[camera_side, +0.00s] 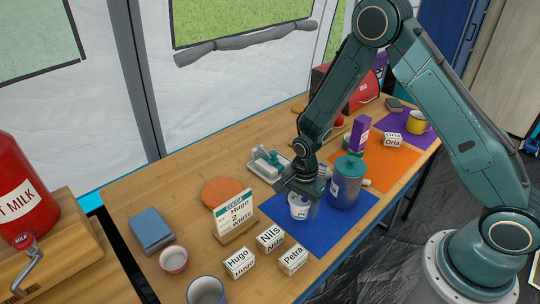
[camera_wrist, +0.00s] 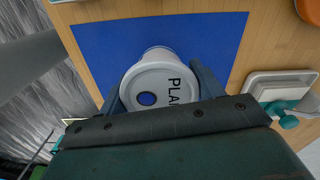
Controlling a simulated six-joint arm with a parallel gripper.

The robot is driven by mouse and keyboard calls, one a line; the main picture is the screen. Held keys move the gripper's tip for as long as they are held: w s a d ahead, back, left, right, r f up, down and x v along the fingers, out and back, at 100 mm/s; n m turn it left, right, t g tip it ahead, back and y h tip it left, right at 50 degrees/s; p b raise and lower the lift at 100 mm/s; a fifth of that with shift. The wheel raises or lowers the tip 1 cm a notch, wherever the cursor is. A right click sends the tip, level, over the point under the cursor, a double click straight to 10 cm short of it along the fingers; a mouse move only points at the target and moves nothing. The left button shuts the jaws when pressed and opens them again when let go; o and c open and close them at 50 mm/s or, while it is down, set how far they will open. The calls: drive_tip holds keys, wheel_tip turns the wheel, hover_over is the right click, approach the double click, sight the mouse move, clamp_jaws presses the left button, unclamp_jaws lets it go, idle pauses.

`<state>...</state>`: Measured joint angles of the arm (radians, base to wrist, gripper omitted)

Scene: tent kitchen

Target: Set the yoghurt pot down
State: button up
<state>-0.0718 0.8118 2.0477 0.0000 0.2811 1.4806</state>
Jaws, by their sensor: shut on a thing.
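The yoghurt pot (camera_side: 299,209) is small and white with dark lettering. My gripper (camera_side: 302,190) is shut on it, with one finger on each side. In the wrist view the pot (camera_wrist: 165,68) has a pale lid with a blue dot and letters reading "PLA", the rest hidden by my gripper (camera_wrist: 160,92). The pot looks upright and is over the blue mat (camera_side: 325,232), which fills much of the wrist view (camera_wrist: 100,45). I cannot tell whether its base touches the mat.
A blue canister with a teal lid (camera_side: 347,182) stands close right of the pot. A cocoa order card (camera_side: 234,214) and name blocks Hugo (camera_side: 239,262), Nils (camera_side: 269,238) and Petra (camera_side: 293,259) stand left and in front. A white tray (camera_side: 262,171) is behind. The mat's front part is bare.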

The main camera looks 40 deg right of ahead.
sight(300, 211)
drive_tip(key=shift+f, duration=1.7)
drive_tip(key=shift+f, duration=0.15)
drive_tip(key=o, duration=1.1)
drive_tip(key=shift+c, duration=0.2)
wheel_tip(300, 211, up, 12)
drive_tip(key=shift+f, duration=0.1)
drive_tip(key=shift+r, duration=0.25)
